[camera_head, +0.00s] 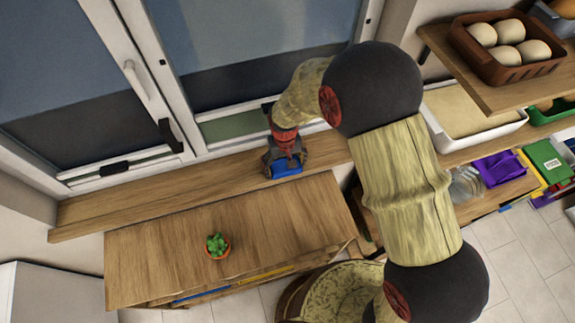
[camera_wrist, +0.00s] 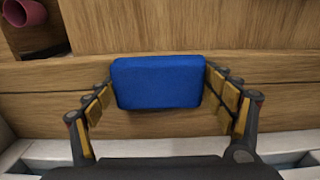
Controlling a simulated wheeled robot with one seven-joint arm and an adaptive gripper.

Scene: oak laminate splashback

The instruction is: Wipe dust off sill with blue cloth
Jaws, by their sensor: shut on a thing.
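The blue cloth (camera_wrist: 158,82) is a folded block between the two fingers of my gripper (camera_wrist: 160,95) in the wrist view. In the head view the cloth (camera_head: 286,168) shows below my gripper (camera_head: 285,160), at the right part of the wooden window sill (camera_head: 165,190). My gripper is shut on the cloth, over the sill near its front edge. I cannot tell whether the cloth touches the sill. No dust is clearly visible on the sill.
A small potted succulent (camera_head: 217,245) stands on the wooden cabinet (camera_head: 150,265) in front of the sill. The window with its handles (camera_head: 170,135) rises behind. Shelves at right hold a brown basket (camera_head: 505,70) and a white tray (camera_head: 490,127). The sill's left part is clear.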

